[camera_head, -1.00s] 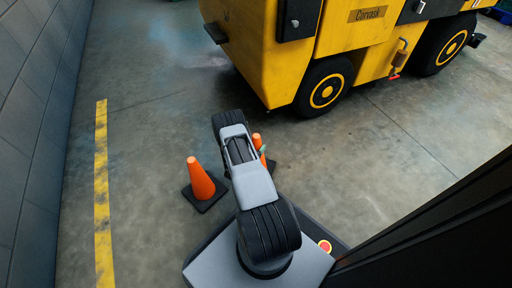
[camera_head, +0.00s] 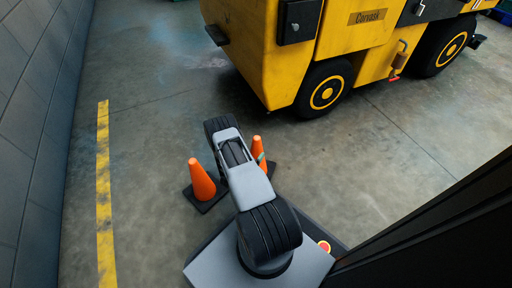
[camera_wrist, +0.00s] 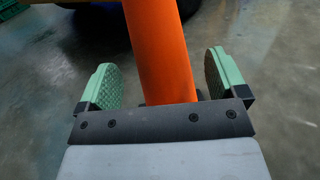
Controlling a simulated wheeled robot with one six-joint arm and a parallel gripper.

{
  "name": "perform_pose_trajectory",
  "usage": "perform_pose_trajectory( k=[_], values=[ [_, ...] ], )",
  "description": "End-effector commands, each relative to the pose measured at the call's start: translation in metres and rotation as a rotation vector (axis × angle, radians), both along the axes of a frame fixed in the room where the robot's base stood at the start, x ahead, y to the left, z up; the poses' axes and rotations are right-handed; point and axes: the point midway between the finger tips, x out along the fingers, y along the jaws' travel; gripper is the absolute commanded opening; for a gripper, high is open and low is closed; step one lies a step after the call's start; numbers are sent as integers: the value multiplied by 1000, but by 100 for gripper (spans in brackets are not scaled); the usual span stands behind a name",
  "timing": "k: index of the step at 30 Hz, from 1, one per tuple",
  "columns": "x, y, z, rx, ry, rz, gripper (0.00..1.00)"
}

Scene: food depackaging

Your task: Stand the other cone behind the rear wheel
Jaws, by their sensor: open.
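Two orange cones with dark square bases stand upright on the floor near my base. The left cone (camera_head: 201,180) is in full view. The right cone (camera_head: 258,151) is partly hidden behind my arm. In the wrist view, an orange cone (camera_wrist: 161,50) stands between the green pads of my gripper (camera_wrist: 163,80). The pads are open, with a gap on each side of it.
A grey wall (camera_head: 35,110) runs along the left, beside a yellow floor line (camera_head: 103,190). The front wheel (camera_head: 450,46) is at the far right. A dark panel fills the lower right. The concrete between the cones and the vehicle is clear.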

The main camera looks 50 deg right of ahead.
Motion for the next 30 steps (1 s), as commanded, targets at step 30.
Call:
perform_pose_trajectory(
  k=[30],
  values=[
    [5, 82, 127, 95, -228, -349, 91]
  ],
)
